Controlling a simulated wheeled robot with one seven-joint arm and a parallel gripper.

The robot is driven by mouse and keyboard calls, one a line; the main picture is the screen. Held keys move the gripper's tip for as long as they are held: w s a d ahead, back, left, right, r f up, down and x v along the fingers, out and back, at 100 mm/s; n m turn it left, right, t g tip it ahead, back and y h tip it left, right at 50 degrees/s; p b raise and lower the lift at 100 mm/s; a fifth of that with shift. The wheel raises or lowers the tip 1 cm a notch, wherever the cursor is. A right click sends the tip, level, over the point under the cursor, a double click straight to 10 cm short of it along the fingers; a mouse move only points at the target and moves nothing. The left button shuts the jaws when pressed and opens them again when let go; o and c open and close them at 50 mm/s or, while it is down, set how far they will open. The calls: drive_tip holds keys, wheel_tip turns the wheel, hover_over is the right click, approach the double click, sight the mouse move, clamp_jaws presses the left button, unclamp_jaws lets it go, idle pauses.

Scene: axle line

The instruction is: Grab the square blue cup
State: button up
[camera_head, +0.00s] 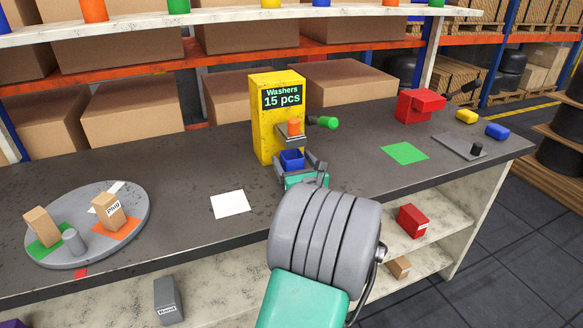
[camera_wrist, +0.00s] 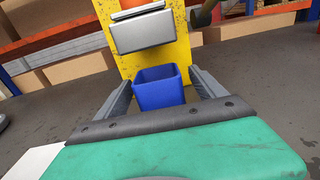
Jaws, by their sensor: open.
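The square blue cup (camera_head: 292,159) stands upright at the foot of the yellow washer dispenser (camera_head: 265,120), under its spout. My gripper (camera_head: 304,168) is just in front of it, reaching in from the near side. In the wrist view the blue cup (camera_wrist: 159,88) sits between the two grey fingers of my open gripper (camera_wrist: 163,88), one finger on each side. A small gap seems to show at the left finger; whether the right finger touches the cup I cannot tell. The cup's inside looks empty from here, but its bottom is hidden.
A grey chute (camera_wrist: 142,30) overhangs behind the cup. A green knob (camera_head: 328,123) sticks out at the dispenser's right. A white sheet (camera_head: 230,204) lies left of my gripper, and a round turntable (camera_head: 75,262) with blocks is further left. A green square (camera_head: 404,152) and red box (camera_head: 418,105) are to the right.

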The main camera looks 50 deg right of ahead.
drive_tip(key=shift+w+d, duration=0.15)
drive_tip(key=shift+w, duration=0.2)
drive_tip(key=c, duration=1.5)
drive_tip(key=shift+o, duration=0.2)
drive_tip(key=shift+r, duration=0.2)
